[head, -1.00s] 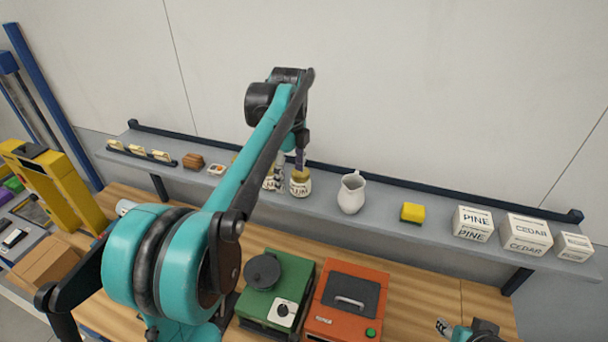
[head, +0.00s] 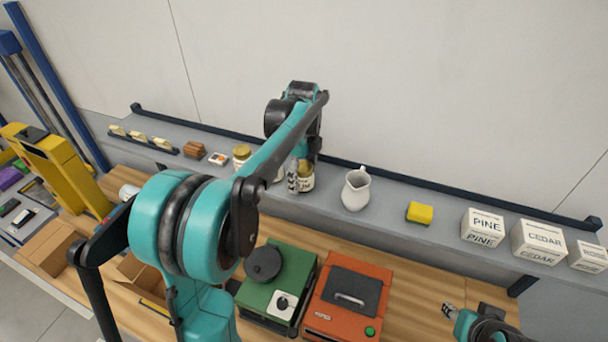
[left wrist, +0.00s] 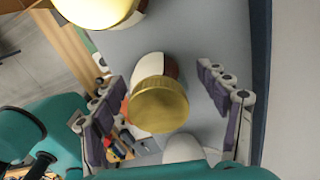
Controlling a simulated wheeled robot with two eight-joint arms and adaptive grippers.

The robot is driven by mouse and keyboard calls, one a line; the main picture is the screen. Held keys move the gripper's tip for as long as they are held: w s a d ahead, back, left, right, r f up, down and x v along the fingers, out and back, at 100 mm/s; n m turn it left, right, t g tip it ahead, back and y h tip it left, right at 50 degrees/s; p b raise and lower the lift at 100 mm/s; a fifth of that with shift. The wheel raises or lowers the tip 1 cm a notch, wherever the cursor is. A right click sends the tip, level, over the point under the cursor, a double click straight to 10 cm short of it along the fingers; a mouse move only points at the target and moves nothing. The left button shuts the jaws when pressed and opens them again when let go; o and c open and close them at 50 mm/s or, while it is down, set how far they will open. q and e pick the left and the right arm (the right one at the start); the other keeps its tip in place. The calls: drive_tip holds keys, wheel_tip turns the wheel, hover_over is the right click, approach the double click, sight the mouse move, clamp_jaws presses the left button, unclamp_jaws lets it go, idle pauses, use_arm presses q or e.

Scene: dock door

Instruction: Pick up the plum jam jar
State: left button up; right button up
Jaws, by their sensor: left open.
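The plum jam jar (head: 308,184), with a gold lid and pale label, stands on the grey shelf, partly hidden by my left gripper (head: 298,178). Its label cannot be fully read now. In the left wrist view the gold-lidded jar (left wrist: 158,104) lies between the two spread fingers of my left gripper (left wrist: 165,105), with a gap on each side. The left gripper is open and holds nothing. My right gripper (head: 449,311) is low at the right over the bench, far from the jar; its jaws are too small to read.
Another gold-lidded jar (head: 242,153) stands left of it, partly behind my arm. A white pitcher (head: 356,190) stands close on the right, then a yellow sponge (head: 419,212) and labelled boxes (head: 483,227). A wall backs the shelf (head: 390,212). Green (head: 279,285) and orange (head: 346,300) machines stand below.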

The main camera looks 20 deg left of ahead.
use_arm(q)
drive_tip(key=shift+f, duration=0.2)
drive_tip(key=shift+s, duration=0.1)
drive_tip(key=c, duration=1.5)
drive_tip(key=shift+r, duration=0.1)
